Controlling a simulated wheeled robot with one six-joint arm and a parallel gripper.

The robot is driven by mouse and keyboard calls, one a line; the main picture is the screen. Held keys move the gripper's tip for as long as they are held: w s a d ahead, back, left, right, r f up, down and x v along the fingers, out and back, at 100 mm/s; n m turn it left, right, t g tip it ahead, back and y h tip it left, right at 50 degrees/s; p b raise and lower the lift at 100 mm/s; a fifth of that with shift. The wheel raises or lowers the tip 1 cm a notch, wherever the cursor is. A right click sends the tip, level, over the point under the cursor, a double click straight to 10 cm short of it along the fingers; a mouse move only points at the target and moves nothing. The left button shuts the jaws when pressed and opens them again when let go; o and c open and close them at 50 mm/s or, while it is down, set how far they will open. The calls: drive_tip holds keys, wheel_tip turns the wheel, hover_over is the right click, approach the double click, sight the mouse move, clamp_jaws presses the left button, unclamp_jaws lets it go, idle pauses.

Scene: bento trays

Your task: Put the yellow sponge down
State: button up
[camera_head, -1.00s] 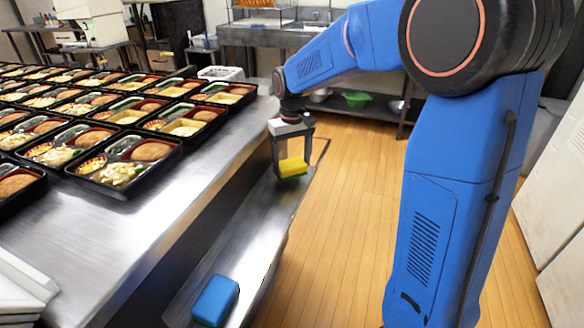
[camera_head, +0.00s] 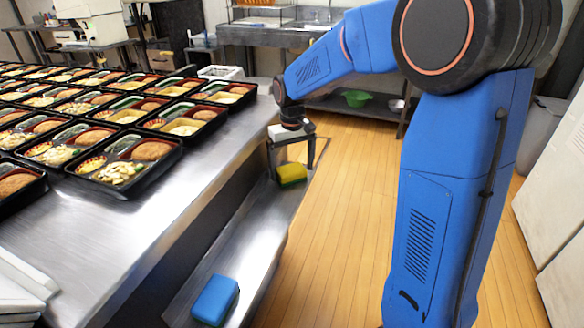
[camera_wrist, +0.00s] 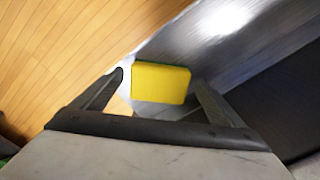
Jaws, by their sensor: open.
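The yellow sponge (camera_head: 291,174), with a dark green layer underneath, lies on the low metal shelf (camera_head: 262,222) near its far end. My gripper (camera_head: 291,172) is open above and around it, pointing down. In the wrist view the sponge (camera_wrist: 160,82) shows between the two spread fingers (camera_wrist: 160,85), with a gap visible on each side. I cannot tell exactly how high the fingertips are over the shelf.
A blue sponge (camera_head: 215,300) lies on the near part of the same shelf. The metal counter (camera_head: 150,220) beside it holds many bento trays (camera_head: 125,165). Between the two sponges the shelf is clear. Wooden floor lies to the right.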

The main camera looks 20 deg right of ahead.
sight(292, 171)
wheel_tip(292, 171, up, 12)
drive_tip(key=f, duration=0.1)
drive_tip(key=s+d+r+t, duration=0.1)
drive_tip(key=s+d+r, duration=0.2)
drive_tip(key=s, duration=0.6)
drive_tip(key=s+d+f+t, duration=0.1)
drive_tip(key=s+f, duration=0.1)
drive_tip(key=s, duration=0.6)
drive_tip(key=s+d+f+m+t, duration=0.1)
drive_tip(key=s+d+f, duration=0.1)
drive_tip(key=s, duration=0.6)
drive_tip(key=s+d+f+t, duration=0.1)
drive_tip(key=s+f, duration=0.2)
drive_tip(key=s, duration=0.5)
drive_tip(key=shift+d+f+m+t, duration=0.25)
drive_tip(key=shift+f+m+t, duration=0.05)
drive_tip(key=shift+m+t, duration=0.1)
